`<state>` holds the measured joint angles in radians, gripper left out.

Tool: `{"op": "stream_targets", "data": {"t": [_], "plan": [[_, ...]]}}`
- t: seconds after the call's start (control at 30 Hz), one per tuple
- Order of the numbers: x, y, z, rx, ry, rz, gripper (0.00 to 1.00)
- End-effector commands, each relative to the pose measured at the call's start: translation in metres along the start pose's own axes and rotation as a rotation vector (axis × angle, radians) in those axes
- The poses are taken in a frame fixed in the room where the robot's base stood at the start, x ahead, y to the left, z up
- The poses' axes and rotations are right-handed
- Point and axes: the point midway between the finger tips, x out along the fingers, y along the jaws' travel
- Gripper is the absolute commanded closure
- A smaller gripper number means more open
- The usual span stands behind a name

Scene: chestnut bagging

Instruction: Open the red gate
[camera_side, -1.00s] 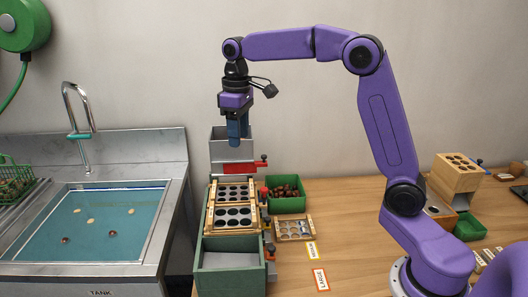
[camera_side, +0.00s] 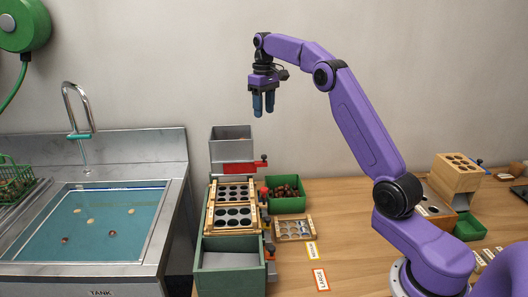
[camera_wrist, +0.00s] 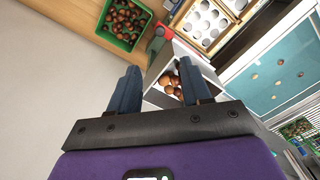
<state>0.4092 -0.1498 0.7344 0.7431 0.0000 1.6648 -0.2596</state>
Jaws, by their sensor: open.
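The red gate (camera_side: 238,168) is a flat red plate across the lower front of the grey hopper (camera_side: 231,138). A small red handle (camera_side: 263,160) sticks out at its right end. In the wrist view the hopper (camera_wrist: 184,72) is seen from above with several brown chestnuts (camera_wrist: 171,80) inside. My gripper (camera_side: 263,113) is open and empty, its blue fingers pointing down. It hangs in the air above and to the right of the hopper, apart from the gate. In the wrist view the fingers (camera_wrist: 160,92) are spread on either side of the hopper's near part.
Below the gate stand a wooden-framed tray with round holes (camera_side: 232,216) and a green bin (camera_side: 229,277). A green box of chestnuts (camera_side: 286,206) is right of them. A sink (camera_side: 97,222) lies left. The table right of the box is mostly clear.

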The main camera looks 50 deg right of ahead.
Motion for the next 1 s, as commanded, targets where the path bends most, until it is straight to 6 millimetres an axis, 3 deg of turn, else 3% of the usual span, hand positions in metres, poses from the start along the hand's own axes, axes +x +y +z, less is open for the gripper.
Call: {"op": "stream_targets", "data": {"t": [0.27,0.7,1.0], "plan": [[0.037,0.000,0.001,0.001,-0.004,-0.001,0.52],[0.118,0.000,0.001,0.000,-0.004,-0.001,0.52],[0.152,-0.001,0.001,0.000,0.000,0.000,0.52]]}}
